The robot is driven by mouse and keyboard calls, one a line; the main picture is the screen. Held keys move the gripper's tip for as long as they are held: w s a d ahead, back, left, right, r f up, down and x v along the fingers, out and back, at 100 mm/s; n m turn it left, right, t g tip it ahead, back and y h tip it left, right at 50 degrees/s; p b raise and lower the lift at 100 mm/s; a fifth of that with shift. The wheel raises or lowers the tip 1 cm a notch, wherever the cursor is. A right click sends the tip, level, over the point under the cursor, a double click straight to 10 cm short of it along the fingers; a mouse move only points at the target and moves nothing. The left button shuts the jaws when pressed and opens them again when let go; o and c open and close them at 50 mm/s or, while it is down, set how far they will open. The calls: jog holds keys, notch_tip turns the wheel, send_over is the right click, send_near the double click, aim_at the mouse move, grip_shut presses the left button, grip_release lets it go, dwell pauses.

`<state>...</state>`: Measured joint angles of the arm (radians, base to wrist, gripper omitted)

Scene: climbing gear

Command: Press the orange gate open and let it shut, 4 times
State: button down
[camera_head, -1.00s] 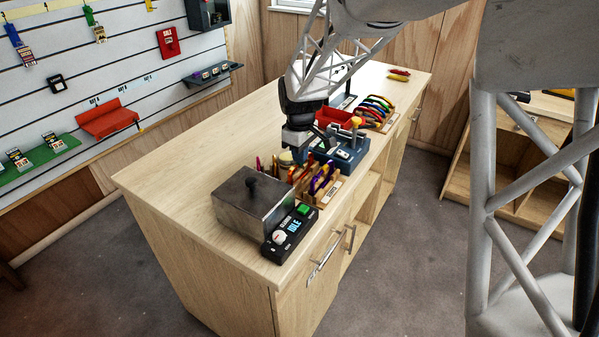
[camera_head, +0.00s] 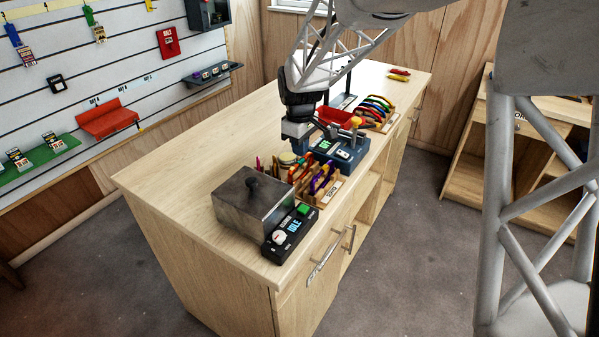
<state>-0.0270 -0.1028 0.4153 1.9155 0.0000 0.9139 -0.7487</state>
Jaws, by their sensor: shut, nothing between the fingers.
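A grey metal box with a knob (camera_head: 252,205) and a black control unit (camera_head: 290,232) stand at the near end. Racks of coloured gear (camera_head: 318,182) sit beside them. The counter's left side (camera_head: 190,165) is clear.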

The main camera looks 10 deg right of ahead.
aim_at(300, 160)
jog(key=shift+r, duration=1.9)
notch_tip(300, 160, up, 3)
jog(key=shift+f, duration=0.1)
jog(key=shift+f, duration=0.15)
jog(key=shift+f, duration=3.1)
jog(key=shift+f, duration=1.7)
jog(key=shift+r, duration=3.55)
